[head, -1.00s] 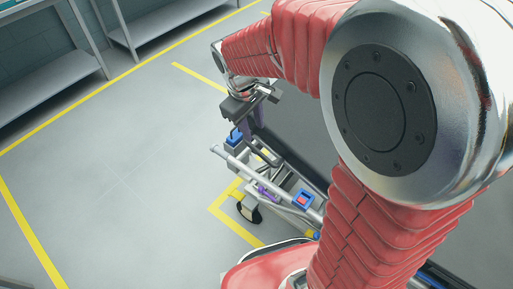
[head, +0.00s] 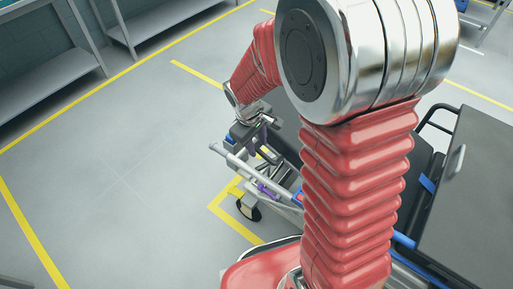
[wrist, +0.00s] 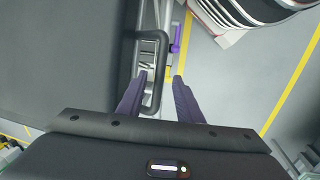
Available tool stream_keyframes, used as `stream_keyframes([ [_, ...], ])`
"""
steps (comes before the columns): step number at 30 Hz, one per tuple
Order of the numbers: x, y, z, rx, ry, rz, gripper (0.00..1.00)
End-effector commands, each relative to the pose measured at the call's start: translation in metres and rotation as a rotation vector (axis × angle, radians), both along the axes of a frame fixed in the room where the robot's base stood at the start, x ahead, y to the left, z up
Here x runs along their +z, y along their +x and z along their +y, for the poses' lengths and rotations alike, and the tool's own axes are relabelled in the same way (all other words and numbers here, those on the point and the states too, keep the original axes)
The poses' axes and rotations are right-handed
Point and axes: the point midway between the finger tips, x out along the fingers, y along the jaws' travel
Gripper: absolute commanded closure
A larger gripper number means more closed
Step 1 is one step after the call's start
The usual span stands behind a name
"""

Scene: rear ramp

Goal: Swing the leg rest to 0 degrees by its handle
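The leg rest's dark flat panel (wrist: 60,60) fills the left of the wrist view. A black loop handle (wrist: 164,70) stands out from its right edge. My gripper (wrist: 159,76) is open, with its two dark purple fingers apart. In the wrist picture the handle's outer bar lies between the fingers, and the left finger overlaps the loop's inner side. I cannot tell whether either finger touches it. In the head view my gripper (head: 259,147) is above the end of the wheeled frame; my arm hides most of the leg rest there.
A grey metal frame (head: 236,165) with a purple lever (head: 268,189) and a wheel (head: 249,209) stands below my gripper. A dark panel (head: 485,190) of the stretcher is at the right. Shelves (head: 165,20) stand at the back; the floor (head: 110,170) at left is clear.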

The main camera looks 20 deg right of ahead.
Motion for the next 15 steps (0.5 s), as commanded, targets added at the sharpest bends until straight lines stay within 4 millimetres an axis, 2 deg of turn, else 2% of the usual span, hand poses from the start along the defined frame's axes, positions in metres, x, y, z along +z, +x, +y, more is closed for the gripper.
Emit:
stream_keyframes([
  [6, -0.021, 0.002, -0.003, 0.0, -0.001, 0.002, 0.68],
  [15, -0.025, 0.002, -0.004, 0.0, 0.0, 0.0, 0.68],
])
